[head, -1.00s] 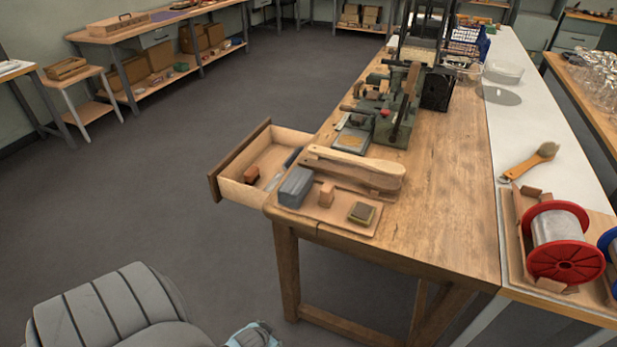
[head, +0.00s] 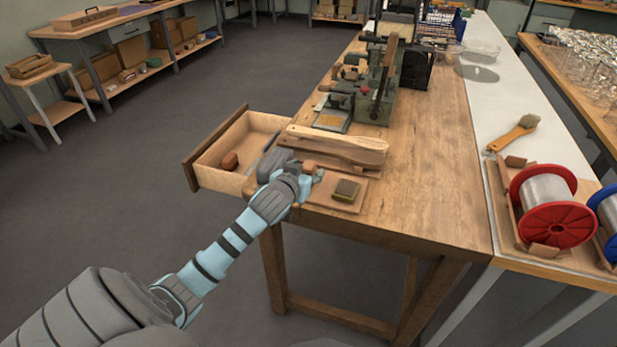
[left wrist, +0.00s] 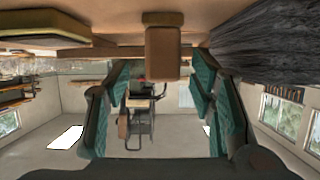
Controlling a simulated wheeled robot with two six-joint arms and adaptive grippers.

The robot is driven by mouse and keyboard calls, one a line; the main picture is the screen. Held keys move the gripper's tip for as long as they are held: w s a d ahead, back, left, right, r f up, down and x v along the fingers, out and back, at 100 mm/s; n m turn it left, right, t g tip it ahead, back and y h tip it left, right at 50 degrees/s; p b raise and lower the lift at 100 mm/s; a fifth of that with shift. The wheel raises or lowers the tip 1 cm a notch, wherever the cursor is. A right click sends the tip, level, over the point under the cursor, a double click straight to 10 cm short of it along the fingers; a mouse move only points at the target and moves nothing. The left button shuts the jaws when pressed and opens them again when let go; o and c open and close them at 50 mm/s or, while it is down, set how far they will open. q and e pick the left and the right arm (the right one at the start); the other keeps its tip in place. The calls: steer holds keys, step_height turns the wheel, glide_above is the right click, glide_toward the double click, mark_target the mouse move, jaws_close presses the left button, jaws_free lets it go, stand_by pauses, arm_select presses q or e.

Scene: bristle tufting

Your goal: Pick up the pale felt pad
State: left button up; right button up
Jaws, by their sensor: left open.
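A small tan block, which best fits the pale felt pad (head: 309,165), stands on a shallow wooden tray (head: 325,203) at the bench's near left corner. In the head view my left gripper (head: 316,175) partly covers it. In the left wrist view the tan pad (left wrist: 162,52) is at the top middle, between the lines of the two green fingers (left wrist: 160,88). The fingers are open, with a gap on each side of the pad. Whether they reach alongside it is hard to tell. My right gripper is not in view.
A wooden brush handle (head: 340,145) lies behind. An open drawer (head: 222,177) juts out left. The bench's right part is clear.

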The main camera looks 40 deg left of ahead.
mark_target(306, 171)
arm_select(q)
steer(key=x, duration=0.3)
steer(key=shift+a+f+b, duration=0.15)
steer(key=shift+b, duration=0.25)
steer(key=shift+w, duration=0.15)
steer(key=c, duration=0.5)
jaws_close()
